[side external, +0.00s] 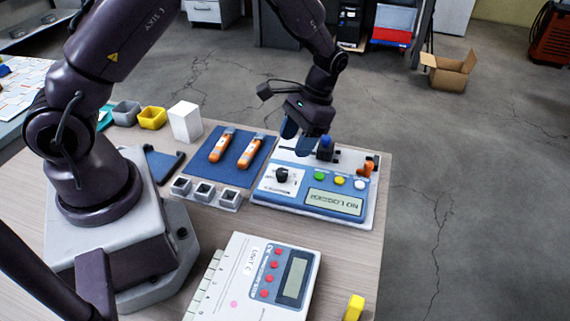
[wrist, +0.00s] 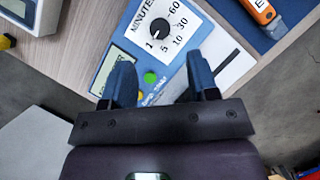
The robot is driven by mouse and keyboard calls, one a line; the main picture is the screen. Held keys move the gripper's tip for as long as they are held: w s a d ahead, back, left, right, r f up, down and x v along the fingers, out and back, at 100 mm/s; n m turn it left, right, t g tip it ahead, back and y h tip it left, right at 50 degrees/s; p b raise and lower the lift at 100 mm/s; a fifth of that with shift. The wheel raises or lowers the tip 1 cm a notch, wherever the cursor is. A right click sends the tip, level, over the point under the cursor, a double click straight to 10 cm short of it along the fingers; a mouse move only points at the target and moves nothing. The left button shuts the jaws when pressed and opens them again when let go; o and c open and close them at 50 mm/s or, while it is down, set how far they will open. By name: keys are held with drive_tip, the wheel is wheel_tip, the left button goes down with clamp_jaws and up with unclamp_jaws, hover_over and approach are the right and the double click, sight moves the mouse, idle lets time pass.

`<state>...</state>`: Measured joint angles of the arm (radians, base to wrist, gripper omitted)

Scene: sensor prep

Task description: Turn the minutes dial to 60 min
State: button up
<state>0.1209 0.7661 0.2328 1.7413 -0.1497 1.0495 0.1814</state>
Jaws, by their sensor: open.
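The minutes dial (side external: 282,174) is a black knob on a white plate at the left of the blue device (side external: 262,197). In the wrist view the dial (wrist: 160,29) is ringed by the marks 1, 5, 10, 30 and 60, and its white pointer line appears turned toward 1. My gripper (side external: 300,138) is above the back of the device, behind the dial in the side view. In the wrist view my gripper (wrist: 159,62) has its two blue fingers apart, with nothing between them, and the dial lies beyond the tips.
Orange loggers (side external: 222,146) lie on a blue mat to the left. A white UNIT unit (side external: 240,285) lies in front.

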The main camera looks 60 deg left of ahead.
sight(283, 171)
drive_tip(key=x, duration=0.7)
drive_tip(key=c, duration=0.9)
